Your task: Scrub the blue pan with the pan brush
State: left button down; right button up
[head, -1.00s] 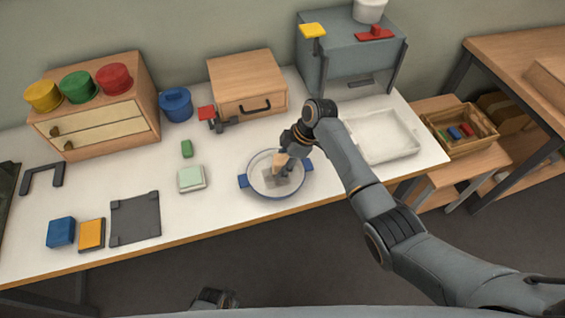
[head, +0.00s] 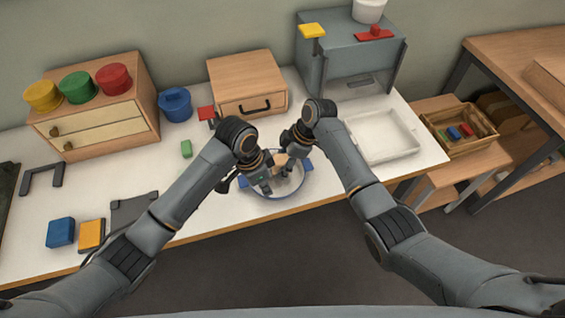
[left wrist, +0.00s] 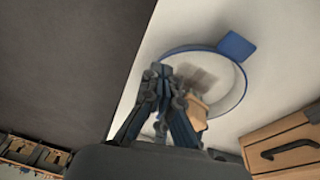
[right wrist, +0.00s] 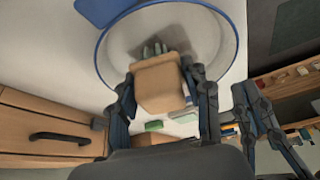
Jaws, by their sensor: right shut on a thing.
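The blue pan (head: 300,189), a white bowl with a blue rim and two blue handles, sits on the white table. It also shows in the left wrist view (left wrist: 250,80) and the right wrist view (right wrist: 205,30). My right gripper (head: 286,160) is shut on the pan brush, whose tan block (right wrist: 160,85) is over the pan, with grey bristles at the pan's floor. My left gripper (head: 264,187) is at the pan's front-left rim, beside the brush. Its fingers (left wrist: 167,85) look close together with nothing seen between them; contact with the rim is unclear.
A wooden drawer box (head: 247,85) stands behind the pan, and a white tray (head: 385,138) lies to its right. A green block (head: 186,149), a blue block (head: 61,232) and an orange block (head: 91,235) lie to the left. My arms hide part of the table.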

pick_arm(q)
jog(key=w+a+r+n+t, duration=0.2)
jog(key=w+a+r+n, duration=0.2)
jog(key=w+a, duration=0.4)
jog(key=shift+f, duration=2.2)
jog(key=shift+f, duration=1.1)
pick_arm(e)
jog(key=shift+f, duration=1)
jog(key=shift+a, duration=0.1)
jog(key=shift+s+a, duration=0.25)
jog(key=shift+a, duration=0.6)
jog(key=shift+s+a, duration=0.2)
jog(key=shift+a, duration=0.6)
jog(key=shift+f, duration=0.1)
